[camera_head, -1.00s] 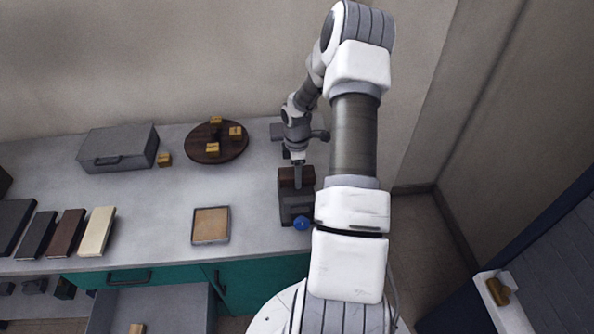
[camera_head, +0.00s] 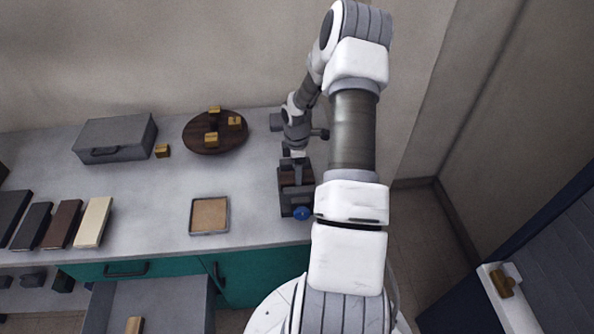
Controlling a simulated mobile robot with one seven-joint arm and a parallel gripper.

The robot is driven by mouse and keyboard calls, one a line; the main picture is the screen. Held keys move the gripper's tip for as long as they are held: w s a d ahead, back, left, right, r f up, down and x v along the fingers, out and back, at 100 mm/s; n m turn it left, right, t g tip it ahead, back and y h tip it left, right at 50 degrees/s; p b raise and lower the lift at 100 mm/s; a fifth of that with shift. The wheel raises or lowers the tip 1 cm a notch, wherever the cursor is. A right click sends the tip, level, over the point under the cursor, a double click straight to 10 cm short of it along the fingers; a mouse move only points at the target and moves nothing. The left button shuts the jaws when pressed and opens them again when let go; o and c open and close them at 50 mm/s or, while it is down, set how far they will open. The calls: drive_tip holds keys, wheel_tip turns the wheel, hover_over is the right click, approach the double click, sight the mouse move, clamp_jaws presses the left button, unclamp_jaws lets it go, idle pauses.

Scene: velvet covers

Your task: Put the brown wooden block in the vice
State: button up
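The dark grey vice (camera_head: 294,204) stands near the counter's right front, with a round blue knob (camera_head: 302,213) on its near side. My gripper (camera_head: 297,171) points down at the vice from behind and above. A brown wooden block (camera_head: 286,174) shows at the top of the vice, partly covered by my gripper. Whether it sits fully between the jaws, and whether my fingers touch it, is too small to tell. The finger gap is not clear.
A grey box (camera_head: 115,138), a round dark board (camera_head: 199,145) with yellow blocks, and a shallow tray (camera_head: 194,223) share the counter. Several flat slabs lie at left, including a cream one (camera_head: 94,222). A drawer (camera_head: 180,305) stands open below.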

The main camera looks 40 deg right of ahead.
wheel_tip(320, 180, up, 17)
drive_tip(key=shift+r+b, duration=0.2)
drive_tip(key=shift+b, duration=0.15)
idle(0.8)
